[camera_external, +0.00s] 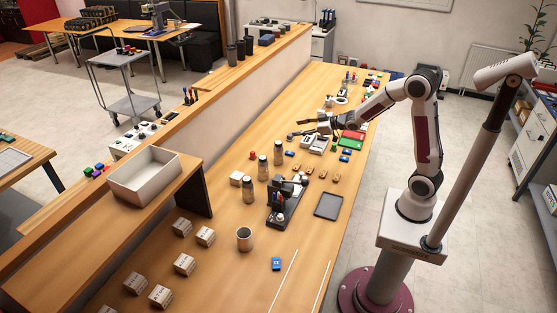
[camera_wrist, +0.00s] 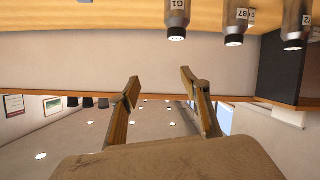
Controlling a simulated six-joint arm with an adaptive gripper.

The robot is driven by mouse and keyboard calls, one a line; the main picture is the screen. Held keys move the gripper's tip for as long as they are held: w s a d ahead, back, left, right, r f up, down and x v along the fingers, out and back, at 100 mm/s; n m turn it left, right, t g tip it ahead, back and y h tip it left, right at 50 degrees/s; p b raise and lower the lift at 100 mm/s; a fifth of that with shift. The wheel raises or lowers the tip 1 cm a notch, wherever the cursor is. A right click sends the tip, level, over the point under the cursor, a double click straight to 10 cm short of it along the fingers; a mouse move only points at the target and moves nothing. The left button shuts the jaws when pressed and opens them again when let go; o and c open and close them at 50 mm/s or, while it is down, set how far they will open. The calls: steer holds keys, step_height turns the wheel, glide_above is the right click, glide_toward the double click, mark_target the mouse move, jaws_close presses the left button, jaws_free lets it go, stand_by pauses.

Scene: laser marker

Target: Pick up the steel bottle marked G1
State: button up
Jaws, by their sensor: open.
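The steel bottle marked G1 (camera_wrist: 177,18) shows upside down at the top of the wrist view, with a dark cap and a white label. In the external view, this bottle (camera_external: 278,154) appears to be the farthest of three in a row, standing upright on the bench. My gripper (camera_external: 295,129) is open and empty, above the bench and beyond the bottles. Its two fingers (camera_wrist: 160,80) are spread in the wrist view, with the G1 bottle apart from them.
A bottle marked B7 (camera_wrist: 236,18) and a third bottle (camera_external: 248,190) stand beside G1. A black machine (camera_external: 287,203) stands nearer on the bench. Small boxes (camera_external: 184,264), a mug (camera_external: 244,239) and a dark tray (camera_external: 328,205) lie around. A partition (camera_external: 240,101) runs behind.

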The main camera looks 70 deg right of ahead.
mark_target(281, 143)
step_height(281, 143, down, 10)
steer(key=w+n+t+y, duration=0.1)
steer(key=w+t+y, duration=0.1)
steer(key=y, duration=0.4)
steer(key=shift+w+d+t, duration=0.15)
steer(key=shift+w+t, duration=0.25)
steer(key=shift+t, duration=0.4)
steer(key=shift+w+f, duration=0.1)
steer(key=shift+x, duration=1.25)
steer(key=shift+w+a, duration=0.55)
steer(key=shift+w, duration=0.3)
steer(key=shift+w+a, duration=0.55)
steer(key=shift+w, duration=0.25)
steer(key=shift+w+a, duration=0.2)
steer(key=shift+w, duration=0.4)
